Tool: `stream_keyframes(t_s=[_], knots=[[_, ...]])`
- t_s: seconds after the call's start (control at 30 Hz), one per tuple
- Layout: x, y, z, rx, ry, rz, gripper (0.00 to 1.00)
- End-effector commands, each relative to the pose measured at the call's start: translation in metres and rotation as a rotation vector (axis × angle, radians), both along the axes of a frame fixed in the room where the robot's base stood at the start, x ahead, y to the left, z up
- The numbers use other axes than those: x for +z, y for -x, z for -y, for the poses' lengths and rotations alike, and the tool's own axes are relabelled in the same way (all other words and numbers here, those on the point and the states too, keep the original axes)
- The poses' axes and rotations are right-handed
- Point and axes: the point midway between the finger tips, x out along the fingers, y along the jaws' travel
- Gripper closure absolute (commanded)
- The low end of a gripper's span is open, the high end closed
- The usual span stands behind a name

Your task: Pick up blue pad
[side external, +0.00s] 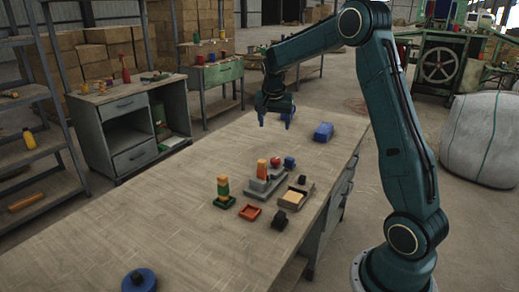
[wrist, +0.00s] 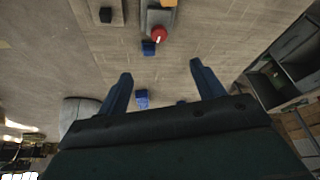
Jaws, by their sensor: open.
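A blue block-like pad (side external: 323,132) lies on the wooden table near its far right edge in the side external view. In the wrist view a blue piece (wrist: 142,98) shows low between my fingers, closer to the left one, partly cut off by my gripper body; it looks like the same pad. My gripper (side external: 275,121) is open and empty, pointing down above the far part of the table, left of the pad and apart from it. In the wrist view its two fingers (wrist: 160,72) stand wide apart.
A grey stepped block (side external: 262,187) holds an orange piece, with a red ball (side external: 289,162) and small blue piece behind. A green-orange stack (side external: 223,191), red tray (side external: 250,212) and wooden box (side external: 297,192) stand nearby. A blue disc (side external: 145,280) lies at front left. The table's left is clear.

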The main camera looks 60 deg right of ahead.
Motion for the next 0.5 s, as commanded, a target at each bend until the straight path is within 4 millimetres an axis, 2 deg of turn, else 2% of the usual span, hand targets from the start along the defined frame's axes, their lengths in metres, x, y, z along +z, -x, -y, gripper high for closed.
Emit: stream_keyframes(t_s=[0.1,0.3,0.5], knots=[[-0.027,-0.005,0.03,-0.091,0.001,-0.011,0.33],[-0.068,-0.009,0.074,-0.23,0.011,-0.018,0.33],[-0.094,-0.007,0.1,-0.315,0.017,-0.022,0.33]])
